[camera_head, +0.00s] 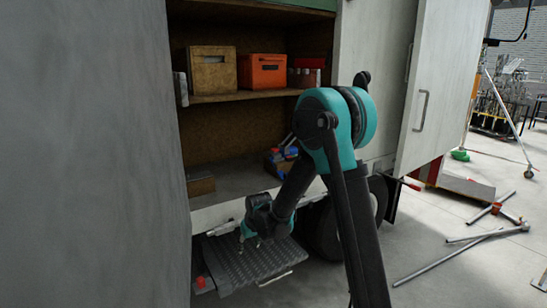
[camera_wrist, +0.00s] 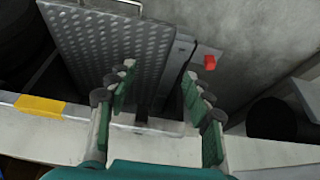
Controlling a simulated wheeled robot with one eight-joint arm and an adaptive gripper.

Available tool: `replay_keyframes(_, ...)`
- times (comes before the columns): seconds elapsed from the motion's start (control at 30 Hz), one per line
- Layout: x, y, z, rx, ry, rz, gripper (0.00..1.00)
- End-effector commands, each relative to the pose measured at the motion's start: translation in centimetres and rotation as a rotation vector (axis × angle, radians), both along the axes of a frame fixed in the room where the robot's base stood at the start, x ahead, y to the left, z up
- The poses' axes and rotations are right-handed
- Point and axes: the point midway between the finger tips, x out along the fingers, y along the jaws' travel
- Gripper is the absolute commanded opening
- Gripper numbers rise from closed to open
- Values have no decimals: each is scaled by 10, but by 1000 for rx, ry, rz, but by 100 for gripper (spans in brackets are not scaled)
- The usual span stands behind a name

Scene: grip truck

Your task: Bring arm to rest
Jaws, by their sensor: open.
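My gripper (camera_wrist: 158,80) is open in the wrist view, with nothing between its green-padded fingers. Beyond the fingers are a grey ribbed step plate (camera_wrist: 105,45) and a red-tipped part (camera_wrist: 210,62). In the head view my teal and black arm (camera_head: 335,140) reaches out and bends down. Its gripper end (camera_head: 248,236) hangs by the truck's lower edge, over the same step plate (camera_head: 262,268). The fingertips are too small there to make out.
The open truck compartment holds a tan crate (camera_head: 212,72) and an orange crate (camera_head: 262,74) on its shelf (camera_head: 225,97). An open door (camera_head: 440,85) stands to the right. A grey panel (camera_head: 90,150) fills the left. Metal poles (camera_head: 450,258) lie on the floor.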

Motion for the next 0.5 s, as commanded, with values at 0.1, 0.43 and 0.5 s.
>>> replay_keyframes(0.1,-19,-53,25,0,2,-74,51)
replay_keyframes(0.43,-94,-172,63,-2,8,-264,51)
replay_keyframes(0.5,-114,-194,66,-2,9,-305,51)
